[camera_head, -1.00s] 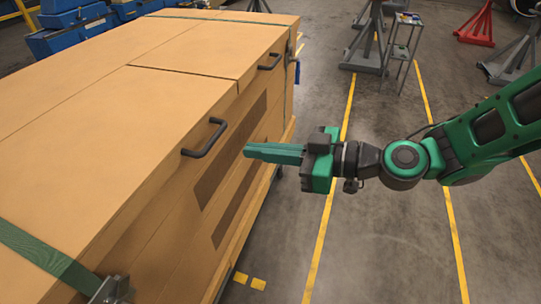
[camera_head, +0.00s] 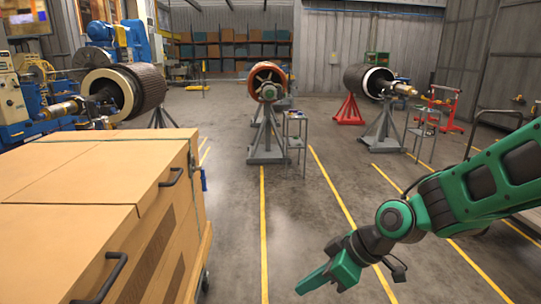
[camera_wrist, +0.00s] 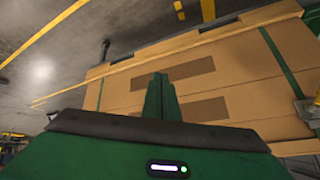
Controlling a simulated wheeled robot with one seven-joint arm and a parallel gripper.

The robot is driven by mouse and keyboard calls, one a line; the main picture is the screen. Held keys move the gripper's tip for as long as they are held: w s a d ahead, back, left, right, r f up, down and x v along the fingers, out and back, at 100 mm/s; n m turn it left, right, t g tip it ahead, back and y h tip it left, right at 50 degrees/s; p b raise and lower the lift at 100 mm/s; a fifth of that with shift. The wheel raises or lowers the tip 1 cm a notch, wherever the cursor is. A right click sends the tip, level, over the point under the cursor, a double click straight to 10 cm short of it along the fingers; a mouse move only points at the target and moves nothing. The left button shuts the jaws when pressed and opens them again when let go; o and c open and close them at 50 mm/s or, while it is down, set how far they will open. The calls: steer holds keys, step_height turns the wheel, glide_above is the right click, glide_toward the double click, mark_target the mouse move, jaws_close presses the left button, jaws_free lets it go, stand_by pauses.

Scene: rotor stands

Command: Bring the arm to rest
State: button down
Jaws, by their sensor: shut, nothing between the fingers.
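My gripper (camera_head: 313,281) shows at the lower middle of the head view, on the end of my green and black arm. Its green fingers are together and point down and to the left, with nothing between them. In the wrist view, the shut fingers (camera_wrist: 160,97) stand out in front of the large tan crate. The gripper is over open floor to the right of the crate (camera_head: 85,165) and apart from it in the head view.
The tan crate with black handles (camera_head: 172,177) fills the left. Rotors on stands (camera_head: 267,140) are farther back, with a small grey side table (camera_head: 296,125) by the middle one. Yellow lines mark the floor. Open floor (camera_head: 235,240) lies between the crate and my gripper.

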steer(key=s+d+r+m+h, duration=0.1)
steer(key=s+d+m+h, duration=0.3)
steer(key=d, duration=0.7)
steer(key=s+d+r+m+h, duration=0.1)
steer(key=d+m, duration=0.4)
steer(key=d, duration=0.6)
steer(key=s+d+r+m+g+h, duration=0.1)
steer(key=s+d+r+m+g, duration=0.1)
steer(key=s+d+m, duration=0.7)
steer(key=s+d, duration=0.1)
steer(key=s, duration=0.2)
steer(key=shift+s+d+r+h, duration=0.15)
steer(key=shift+d+r+h, duration=0.2)
steer(key=shift+r+h, duration=0.05)
steer(key=shift+a, duration=0.15)
